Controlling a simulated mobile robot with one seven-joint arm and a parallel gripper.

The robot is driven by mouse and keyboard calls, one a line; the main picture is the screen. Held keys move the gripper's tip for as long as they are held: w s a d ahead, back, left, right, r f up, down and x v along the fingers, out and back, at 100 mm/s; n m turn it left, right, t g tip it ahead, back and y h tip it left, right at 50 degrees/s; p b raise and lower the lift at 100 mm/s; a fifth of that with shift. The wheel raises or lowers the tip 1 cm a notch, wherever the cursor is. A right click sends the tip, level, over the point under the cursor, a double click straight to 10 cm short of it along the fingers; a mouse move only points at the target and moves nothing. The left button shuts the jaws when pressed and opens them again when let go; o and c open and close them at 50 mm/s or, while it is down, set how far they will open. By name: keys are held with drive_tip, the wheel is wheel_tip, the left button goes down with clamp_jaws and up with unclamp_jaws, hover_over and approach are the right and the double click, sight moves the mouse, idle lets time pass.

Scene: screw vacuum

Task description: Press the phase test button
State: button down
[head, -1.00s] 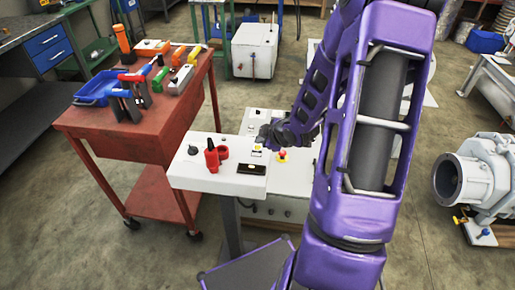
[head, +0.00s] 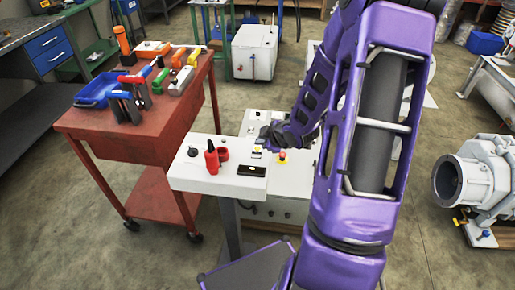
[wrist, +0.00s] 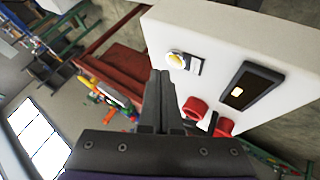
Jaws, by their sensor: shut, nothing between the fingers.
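A white control panel (head: 210,180) stands in the middle of the head view and fills the upper right of the wrist view. A small pale button with yellow on it (head: 257,150) sits on its top; it also shows in the wrist view (wrist: 176,60). I cannot read a label that names it the phase test button. My gripper (head: 264,143) is close by this button in the head view. In the wrist view the fingers (wrist: 160,80) are shut and empty, just left of the button in the picture. I see no clear contact; the gap's depth is hard to judge.
A red tool cart (head: 130,140) stands left. Floor is open at the lower left.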

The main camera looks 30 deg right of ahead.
drive_tip(key=shift+f, duration=0.15)
idle(0.7)
drive_tip(key=shift+f+b, duration=0.3)
drive_tip(key=shift+b, duration=0.1)
drive_tip(key=shift+f+b, duration=0.4)
drive_tip(key=shift+f, duration=0.05)
idle(0.5)
drive_tip(key=shift+r, duration=0.1)
drive_tip(key=shift+r+p, duration=0.8)
wheel_tip(320, 180, up, 5)
drive_tip(key=p, duration=0.4)
idle(0.8)
